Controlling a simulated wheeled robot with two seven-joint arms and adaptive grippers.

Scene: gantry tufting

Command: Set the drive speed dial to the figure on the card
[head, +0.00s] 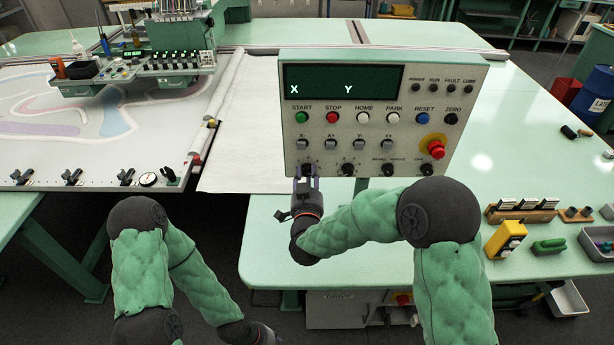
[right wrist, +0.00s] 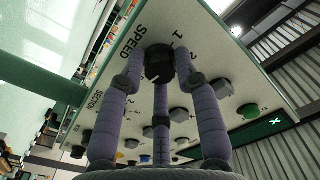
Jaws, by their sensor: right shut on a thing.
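The black speed dial (right wrist: 159,62) sits under the word SPEED on the pale control panel (head: 470,85). In the head view the dial (head: 307,169) is at the panel's lower left corner. My right gripper (head: 306,184) reaches up to it from below. In the right wrist view the gripper's purple fingers (right wrist: 160,78) are shut around the dial. Figures 1 and 2 show beside the dial; further figures are partly hidden by a finger. I cannot read the dial's setting. I cannot make out a card with a figure. My left gripper (head: 264,334) is barely in view at the bottom edge.
Buttons, switches and other dials, including a red emergency stop (head: 436,149), crowd the panel close to my right gripper. The tufting frame (head: 100,180) lies to the left. A yellow device (head: 506,238) and a grey tray (head: 597,240) stand on the table at right.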

